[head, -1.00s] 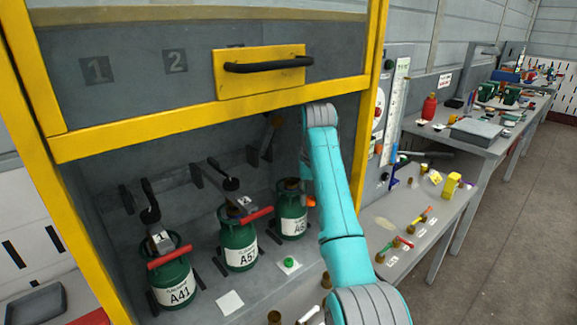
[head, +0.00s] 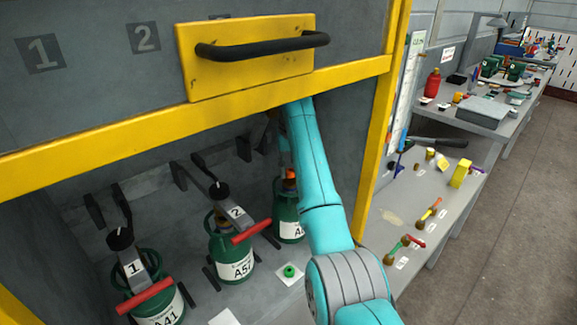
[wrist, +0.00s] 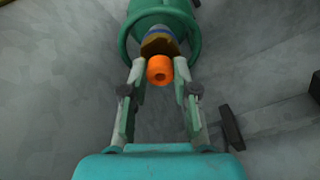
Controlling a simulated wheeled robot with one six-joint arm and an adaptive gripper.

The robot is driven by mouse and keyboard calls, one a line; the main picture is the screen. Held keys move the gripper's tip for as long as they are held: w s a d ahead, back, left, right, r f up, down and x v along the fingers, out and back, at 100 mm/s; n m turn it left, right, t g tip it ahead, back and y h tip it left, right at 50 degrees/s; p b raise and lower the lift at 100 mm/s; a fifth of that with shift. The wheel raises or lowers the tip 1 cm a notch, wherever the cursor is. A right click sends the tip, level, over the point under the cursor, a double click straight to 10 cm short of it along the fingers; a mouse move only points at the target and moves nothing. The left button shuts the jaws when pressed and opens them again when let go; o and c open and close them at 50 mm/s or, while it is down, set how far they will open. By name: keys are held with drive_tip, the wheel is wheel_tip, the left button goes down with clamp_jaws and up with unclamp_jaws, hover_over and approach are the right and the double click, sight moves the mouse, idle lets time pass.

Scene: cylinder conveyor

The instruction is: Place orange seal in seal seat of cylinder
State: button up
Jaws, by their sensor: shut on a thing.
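My gripper (wrist: 160,74) is shut on the orange seal (wrist: 158,69), a short ring with a dark hole, held between the fingertips. The green cylinder (wrist: 152,14) lies just beyond it in the wrist view, with a brown brass neck (wrist: 160,43) and blue part behind the seal. I cannot tell whether seal and neck touch. In the head view the orange seal (head: 290,173) shows above the third green cylinder (head: 287,213), at the right of the row. My arm hides part of that cylinder and most of the gripper.
Cylinders A41 (head: 160,310) and A57 (head: 235,265) stand to the left under red-handled clamps marked 1 (head: 134,268) and 2 (head: 236,213). A yellow frame bar (head: 120,133) crosses above. A green part (head: 289,270) lies on a white card in front. A dark bracket (wrist: 231,127) is right of the gripper.

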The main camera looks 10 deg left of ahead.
drive_tip(key=shift+w+a+f, duration=0.1)
drive_tip(key=shift+w+f, duration=0.1)
drive_tip(key=shift+f, duration=0.35)
drive_tip(key=shift+s+f, duration=0.1)
drive_tip(key=shift+s, duration=0.05)
drive_tip(key=shift+f, duration=0.1)
drive_tip(key=o, duration=0.8)
